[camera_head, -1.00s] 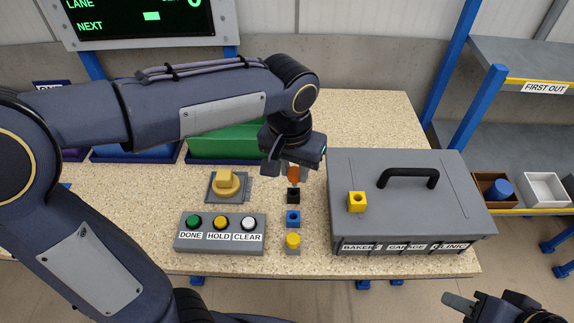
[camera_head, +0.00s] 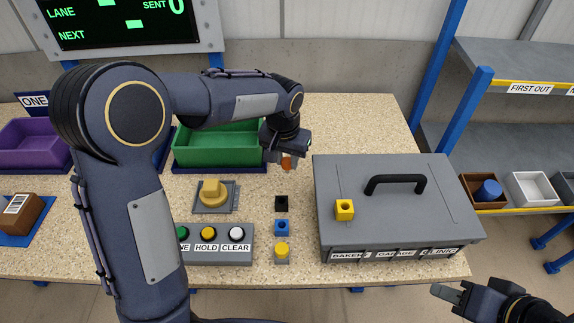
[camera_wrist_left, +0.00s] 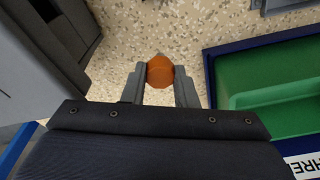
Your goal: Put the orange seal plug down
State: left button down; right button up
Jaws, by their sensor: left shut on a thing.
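The orange seal plug (camera_head: 286,164) is held between the fingers of my left gripper (camera_head: 280,160), above the speckled table between the green bin and the grey box. In the left wrist view the orange plug (camera_wrist_left: 160,71) sits between the two fingertips (camera_wrist_left: 160,84), with bare table behind it. Below it in the head view stand a black block (camera_head: 282,203), a blue block (camera_head: 282,228) and a yellow-topped block (camera_head: 282,250) in a column. My right gripper (camera_head: 447,293) is at the lower right, empty, off the table; its finger gap is unclear.
A green bin (camera_head: 215,165) stands left of the plug, and a grey lidded box (camera_head: 398,229) with a yellow block (camera_head: 344,210) on it stands right. A rotary switch (camera_head: 213,194) and a button panel (camera_head: 212,257) lie in front. Bare table (camera_head: 350,125) lies behind the box.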

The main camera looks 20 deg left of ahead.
aim_at(287, 168)
pick_arm(q)
jog(key=shift+w+a+f, duration=0.1)
jog(key=shift+w+f, duration=0.1)
jog(key=shift+f, duration=0.8)
jog(key=shift+w+f, duration=0.15)
jog(key=shift+f, duration=0.8)
jog(key=shift+f, duration=0.2)
jog(key=c, duration=1.1)
grip_release()
jog(key=shift+c, duration=0.2)
